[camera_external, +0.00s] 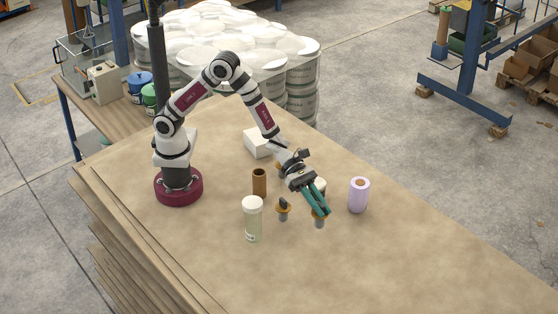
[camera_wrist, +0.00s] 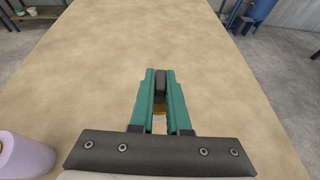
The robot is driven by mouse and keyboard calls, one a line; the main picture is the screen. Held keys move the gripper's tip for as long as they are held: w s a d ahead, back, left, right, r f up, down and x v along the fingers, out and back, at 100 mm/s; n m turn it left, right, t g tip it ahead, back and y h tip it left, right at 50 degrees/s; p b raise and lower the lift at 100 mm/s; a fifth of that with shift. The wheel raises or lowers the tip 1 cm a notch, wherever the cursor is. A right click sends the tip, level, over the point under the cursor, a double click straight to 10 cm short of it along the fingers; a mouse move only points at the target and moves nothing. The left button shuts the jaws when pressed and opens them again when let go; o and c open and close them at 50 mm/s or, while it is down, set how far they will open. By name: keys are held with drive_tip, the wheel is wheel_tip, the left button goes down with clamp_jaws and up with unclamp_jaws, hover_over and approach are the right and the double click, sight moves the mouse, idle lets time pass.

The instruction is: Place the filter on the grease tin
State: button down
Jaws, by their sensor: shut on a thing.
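My gripper (camera_external: 322,211) has green fingers and points down towards the right over the table. It is shut on a small part with a dark top (camera_wrist: 160,84), an amber band and a pale lower end; I take this as the filter (camera_external: 319,222). Its grey lower end shows below the fingertips in the external view. Whether it touches the table is unclear. A similar dark-topped part with an amber ring (camera_external: 283,208) stands upright to the left. A pale object (camera_external: 321,185), mostly hidden behind my gripper, may be the grease tin; I cannot tell.
A clear jar with a white lid (camera_external: 253,218) and a brown tube (camera_external: 259,183) stand left of my gripper. A lilac roll (camera_external: 358,195) stands to its right. A white box (camera_external: 257,142) lies behind. The table (camera_external: 430,255) is clear at the front right.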

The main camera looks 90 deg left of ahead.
drive_tip(key=s+a+r+t, duration=0.1)
drive_tip(key=s+a+r, duration=0.15)
drive_tip(key=a, duration=0.55)
drive_tip(key=n+y, duration=0.1)
hover_over(315, 183)
wheel_tip(315, 183, down, 4)
drive_tip(key=shift+a+f, duration=0.1)
drive_tip(key=shift+f, duration=2)
drive_tip(key=shift+f, duration=0.1)
drive_tip(key=c, duration=0.9)
unclamp_jaws()
